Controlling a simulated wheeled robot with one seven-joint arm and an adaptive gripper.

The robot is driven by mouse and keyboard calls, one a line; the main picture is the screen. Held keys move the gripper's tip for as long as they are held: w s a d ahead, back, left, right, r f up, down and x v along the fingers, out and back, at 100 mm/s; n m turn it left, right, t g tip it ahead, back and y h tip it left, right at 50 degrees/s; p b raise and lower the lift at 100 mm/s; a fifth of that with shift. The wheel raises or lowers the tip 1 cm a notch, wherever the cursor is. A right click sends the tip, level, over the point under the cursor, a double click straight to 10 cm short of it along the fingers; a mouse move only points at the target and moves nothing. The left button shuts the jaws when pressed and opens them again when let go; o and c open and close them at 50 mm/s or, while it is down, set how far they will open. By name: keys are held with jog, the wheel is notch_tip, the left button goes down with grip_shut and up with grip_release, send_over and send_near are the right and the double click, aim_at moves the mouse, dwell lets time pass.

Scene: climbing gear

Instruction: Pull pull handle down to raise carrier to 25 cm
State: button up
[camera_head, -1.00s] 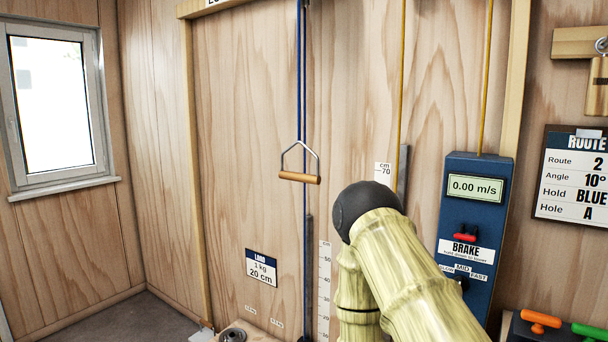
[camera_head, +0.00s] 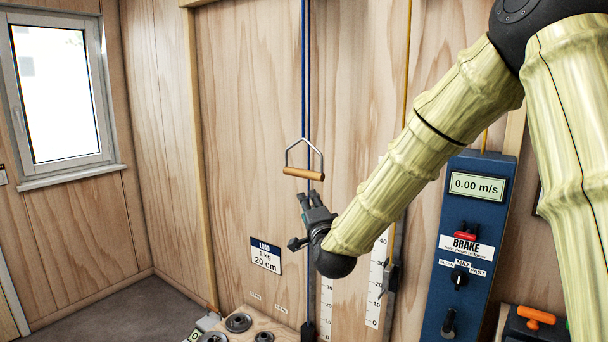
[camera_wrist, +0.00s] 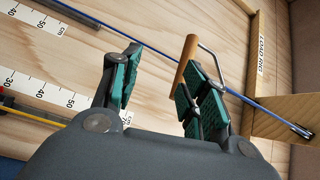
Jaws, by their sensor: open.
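The pull handle (camera_head: 303,173), a wooden bar in a metal bail, hangs on the blue rope against the wooden wall. My gripper (camera_head: 307,196) is open and empty just below it in the head view. In the wrist view, the handle's bar (camera_wrist: 186,60) shows past the tip of the right finger, not between the fingers of my gripper (camera_wrist: 158,78). Contact cannot be told. A dark block (camera_head: 308,331) sits low beside the left scale, near 0. Another dark block (camera_head: 393,278) is beside the right scale; I cannot tell which is the carrier.
The load sign (camera_head: 265,256) reads 1 kg, 20 cm. A blue brake box (camera_head: 464,240) stands right, its display at 0.00 m/s. Round weights (camera_head: 238,322) lie on a wooden ledge below. My arm crosses in front of the right side.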

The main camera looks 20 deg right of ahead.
send_near(305, 176)
jog(key=w, duration=0.1)
jog(key=m, duration=0.1)
jog(key=shift+t, duration=0.4)
jog(key=w+p, duration=0.1)
jog(key=w, duration=0.2)
jog(key=w+d+p, duration=0.1)
jog(key=w, duration=0.3)
jog(key=w+p, duration=0.2)
jog(key=w, duration=0.2)
jog(key=shift+d+r, duration=0.25)
jog(key=shift+r, duration=0.15)
grip_shut()
